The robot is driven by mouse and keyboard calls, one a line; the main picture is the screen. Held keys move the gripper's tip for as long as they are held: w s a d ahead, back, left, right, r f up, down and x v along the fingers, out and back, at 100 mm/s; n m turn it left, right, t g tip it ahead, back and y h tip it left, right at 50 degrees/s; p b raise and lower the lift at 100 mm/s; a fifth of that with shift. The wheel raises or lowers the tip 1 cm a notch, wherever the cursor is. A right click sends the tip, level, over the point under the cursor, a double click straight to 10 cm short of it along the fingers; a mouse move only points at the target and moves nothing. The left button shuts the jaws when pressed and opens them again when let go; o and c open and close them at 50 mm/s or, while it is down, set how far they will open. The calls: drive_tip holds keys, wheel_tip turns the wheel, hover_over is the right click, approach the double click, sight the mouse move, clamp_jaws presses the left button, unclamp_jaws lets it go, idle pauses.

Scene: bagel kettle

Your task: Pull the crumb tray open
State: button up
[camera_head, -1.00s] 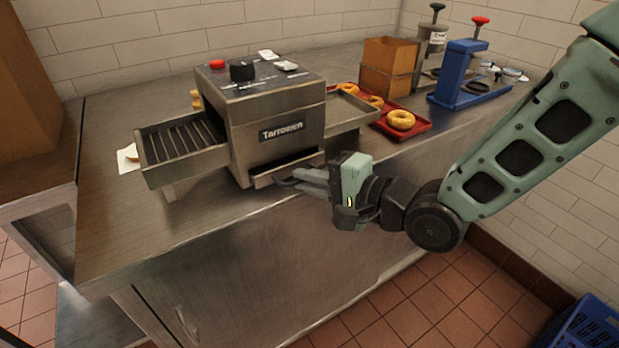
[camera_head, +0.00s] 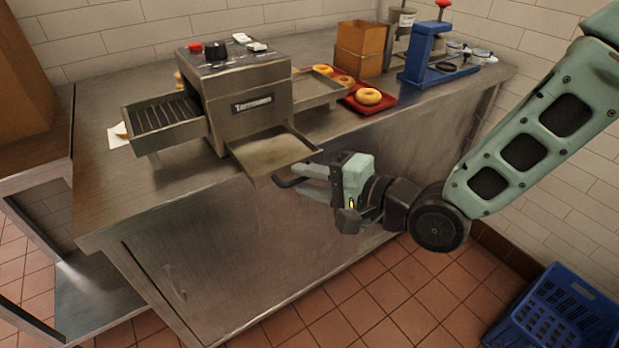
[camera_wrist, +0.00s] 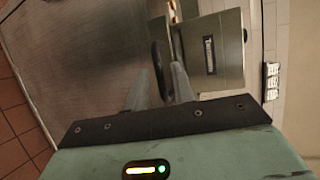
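The crumb tray (camera_head: 272,152) is a flat metal tray drawn well out of the front of the steel toaster (camera_head: 240,97), over the counter's front edge. Its dark handle (camera_head: 283,182) is at the tray's front; it also shows in the wrist view (camera_wrist: 157,66). My gripper (camera_head: 303,180) reaches in from the right, with its fingers on either side of the handle. In the wrist view, my gripper (camera_wrist: 162,84) appears shut on the handle, though the exact contact is partly hidden.
Bagels lie on a red tray (camera_head: 386,104) to the toaster's right. A cardboard-coloured box (camera_head: 361,50) and a blue press (camera_head: 424,56) stand behind. The floor before the counter is clear, except a blue crate (camera_head: 560,310) at right.

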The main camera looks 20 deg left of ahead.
drive_tip(key=shift+d, duration=0.1)
idle(0.4)
drive_tip(key=p+v, duration=1.5)
drive_tip(key=v, duration=0.2)
drive_tip(key=shift+s+d, duration=0.1)
idle(0.5)
